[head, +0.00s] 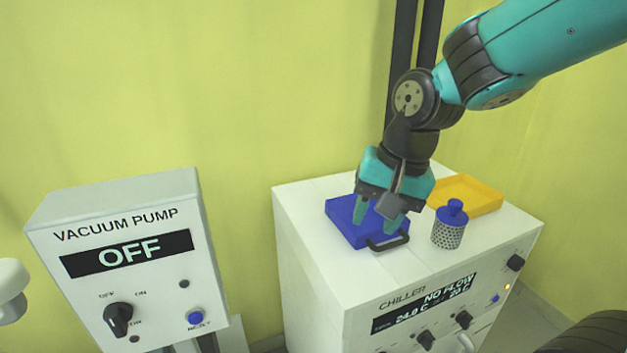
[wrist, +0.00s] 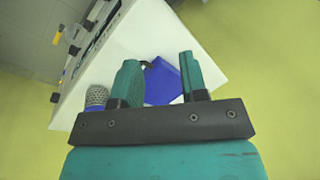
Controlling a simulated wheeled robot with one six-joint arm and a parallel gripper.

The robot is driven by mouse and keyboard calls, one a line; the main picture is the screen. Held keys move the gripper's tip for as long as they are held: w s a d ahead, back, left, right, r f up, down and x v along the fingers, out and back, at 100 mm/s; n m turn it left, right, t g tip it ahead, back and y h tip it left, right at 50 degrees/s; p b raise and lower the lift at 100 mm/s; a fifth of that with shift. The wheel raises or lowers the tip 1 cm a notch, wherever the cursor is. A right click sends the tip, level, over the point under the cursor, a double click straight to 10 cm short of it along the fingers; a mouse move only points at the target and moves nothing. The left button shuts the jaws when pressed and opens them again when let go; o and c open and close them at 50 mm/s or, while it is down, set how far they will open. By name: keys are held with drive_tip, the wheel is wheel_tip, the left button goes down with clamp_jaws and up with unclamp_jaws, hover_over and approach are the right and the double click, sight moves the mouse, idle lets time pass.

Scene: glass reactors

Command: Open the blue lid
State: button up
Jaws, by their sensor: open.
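The blue lid (head: 345,220) is a flat square on top of the white chiller, with a dark handle (head: 388,242) at its front right edge. It looks closed. My gripper (head: 376,220) is over the lid's right part with its fingers pointing down, open and empty. In the head view the fingers cover part of the lid, and I cannot tell whether they touch it. In the wrist view the blue lid (wrist: 163,85) shows between the two spread fingers (wrist: 158,75), and part of the dark handle shows near the left finger.
A perforated metal container with a blue cap (head: 449,226) stands right of the handle on the chiller (head: 330,270). A yellow tray (head: 468,193) lies behind it. The vacuum pump (head: 125,270), reading OFF, stands at the left. A yellow-green wall is behind.

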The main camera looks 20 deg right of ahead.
drive_tip(key=s+a+r+n+g+y, duration=0.2)
drive_tip(key=s+a+n, duration=0.8)
drive_tip(key=s+n, duration=0.3)
drive_tip(key=m+t+h+p, duration=0.2)
drive_tip(key=m+h+p, duration=0.25)
drive_tip(key=m, duration=1.95)
hover_over(396, 242)
drive_tip(key=s, duration=0.3)
drive_tip(key=f, duration=0.2)
drive_tip(key=shift+y, duration=0.25)
drive_tip(key=w+f, duration=0.1)
drive_tip(key=f, duration=0.4)
drive_tip(key=w+f+p, duration=0.1)
drive_tip(key=f, duration=0.4)
drive_tip(key=w+f, duration=0.1)
drive_tip(key=f, duration=0.5)
drive_tip(key=shift+f+p, duration=0.1)
drive_tip(key=shift+p, duration=0.3)
clamp_jaws()
